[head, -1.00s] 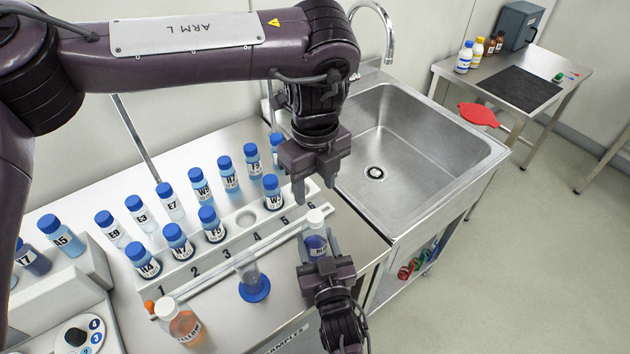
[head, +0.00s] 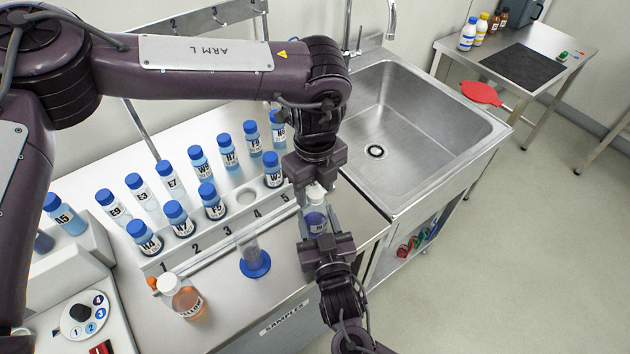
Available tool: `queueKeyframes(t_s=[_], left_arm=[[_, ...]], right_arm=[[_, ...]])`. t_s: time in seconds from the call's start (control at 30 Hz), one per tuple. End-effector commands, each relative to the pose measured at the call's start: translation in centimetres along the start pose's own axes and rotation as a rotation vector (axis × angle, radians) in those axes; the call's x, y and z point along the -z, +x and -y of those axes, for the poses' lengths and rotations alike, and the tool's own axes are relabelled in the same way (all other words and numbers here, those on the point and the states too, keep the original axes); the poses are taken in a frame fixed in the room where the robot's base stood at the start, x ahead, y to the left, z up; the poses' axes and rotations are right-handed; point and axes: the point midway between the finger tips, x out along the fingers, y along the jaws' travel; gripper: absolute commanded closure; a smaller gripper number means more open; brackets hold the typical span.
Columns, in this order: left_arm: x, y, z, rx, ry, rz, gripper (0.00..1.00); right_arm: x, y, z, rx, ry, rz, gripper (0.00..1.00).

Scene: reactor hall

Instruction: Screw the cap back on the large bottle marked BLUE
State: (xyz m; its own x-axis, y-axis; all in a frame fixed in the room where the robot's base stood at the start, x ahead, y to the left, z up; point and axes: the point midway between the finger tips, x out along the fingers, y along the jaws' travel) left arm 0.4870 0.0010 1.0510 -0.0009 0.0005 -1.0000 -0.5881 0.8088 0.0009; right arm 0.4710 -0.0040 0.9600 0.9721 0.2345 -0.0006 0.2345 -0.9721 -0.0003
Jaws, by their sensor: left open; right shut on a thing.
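The large bottle (head: 315,221) with blue liquid and a partly hidden label stands upright at the front edge of the bench. My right gripper (head: 322,240) is shut on it from the front. A white cap (head: 315,194) sits at the top of the bottle; whether it is threaded tight cannot be seen. My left gripper (head: 317,188) points down over the cap, open, with its fingers on either side of it. The fingers and palm hide part of the cap, and I cannot tell whether they touch it.
A rack (head: 222,232) with several blue-capped sample bottles stands left of the bottle. A clear cylinder on a blue base (head: 255,264) and an orange bottle (head: 182,296) stand in front of it. The sink (head: 415,135) lies to the right.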

Motion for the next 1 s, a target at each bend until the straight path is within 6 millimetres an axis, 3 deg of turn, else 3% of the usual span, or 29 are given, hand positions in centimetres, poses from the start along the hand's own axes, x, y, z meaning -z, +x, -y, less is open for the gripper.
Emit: queueKeyframes(t_s=[0.13,0.47,0.63,0.67,0.7,0.83,1.0], left_arm=[[0.0,-0.01,0.0,0.0,0.0,0.0,0.54],[0.0,-0.03,-0.02,-0.001,0.0,0.0,0.97],[0.0,-0.03,-0.03,-0.001,0.0,0.0,0.97],[0.0,-0.03,-0.04,-0.001,0.0,0.0,0.66],[0.0,-0.03,-0.04,-0.001,0.0,0.0,0.61],[0.0,-0.03,-0.03,-0.001,0.0,0.0,0.44],[0.0,-0.04,-0.01,0.0,0.0,0.0,0.44]], right_arm=[[-0.03,-0.01,0.0,0.0,0.0,0.001,1.0],[-0.04,0.0,-0.02,0.0,0.0,0.001,1.0],[-0.04,0.0,-0.04,-0.001,0.0,0.001,1.0],[-0.04,0.0,-0.04,-0.001,0.0,0.001,1.0],[-0.04,0.0,-0.04,-0.001,0.0,0.001,1.0],[-0.04,0.0,-0.04,-0.001,0.0,0.001,1.0],[-0.04,-0.01,-0.02,0.0,0.0,0.001,1.0]])
